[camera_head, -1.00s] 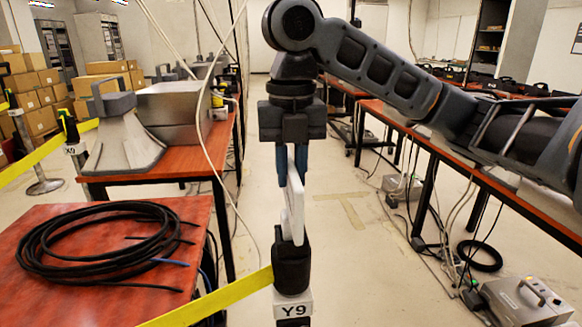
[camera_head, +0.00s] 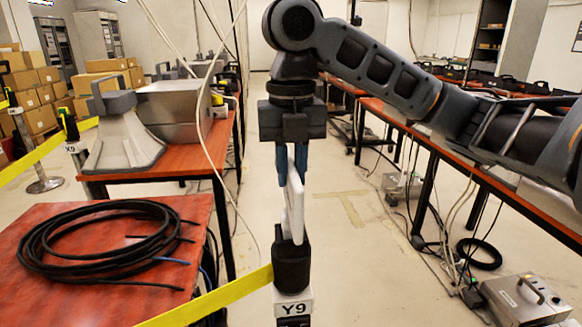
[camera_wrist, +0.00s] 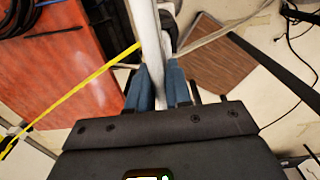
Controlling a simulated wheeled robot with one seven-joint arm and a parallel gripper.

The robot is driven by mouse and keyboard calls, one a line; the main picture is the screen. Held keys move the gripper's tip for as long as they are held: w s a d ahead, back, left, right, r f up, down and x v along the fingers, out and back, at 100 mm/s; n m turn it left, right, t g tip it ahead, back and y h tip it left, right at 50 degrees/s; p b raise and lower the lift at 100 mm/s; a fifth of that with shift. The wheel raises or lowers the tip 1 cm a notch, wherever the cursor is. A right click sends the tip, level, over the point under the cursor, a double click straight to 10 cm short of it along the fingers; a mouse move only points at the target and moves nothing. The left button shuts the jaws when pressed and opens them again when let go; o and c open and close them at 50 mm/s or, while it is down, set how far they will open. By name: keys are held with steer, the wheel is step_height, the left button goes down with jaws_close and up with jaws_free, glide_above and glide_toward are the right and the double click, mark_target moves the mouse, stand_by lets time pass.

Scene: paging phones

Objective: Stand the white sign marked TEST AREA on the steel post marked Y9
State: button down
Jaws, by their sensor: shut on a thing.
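The white sign (camera_head: 293,208) is seen nearly edge-on in the head view, so its lettering cannot be read. My gripper (camera_head: 291,180) points down and is shut on the sign's upper part. In the wrist view, the sign (camera_wrist: 150,45) runs up between the blue fingers of my gripper (camera_wrist: 158,85). The steel post marked Y9 (camera_head: 292,268) has a black head and a white label, directly below the sign. The sign's lower end meets the top of the black head. Whether it is seated in it cannot be told.
A yellow tape (camera_head: 215,300) runs left from the post head. A red-topped table (camera_head: 60,285) with a coil of black cable (camera_head: 100,243) stands at left. A grey metal box (camera_head: 522,298) lies on the floor at right. Another taped post (camera_head: 72,148) stands far left.

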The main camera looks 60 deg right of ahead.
steer(key=shift+f+b, duration=0.35)
steer(key=shift+f, duration=0.2)
steer(key=c, duration=1.3)
jaws_free()
steer(key=shift+r, duration=0.1)
step_height(320, 180, up, 11)
steer(key=p, duration=1)
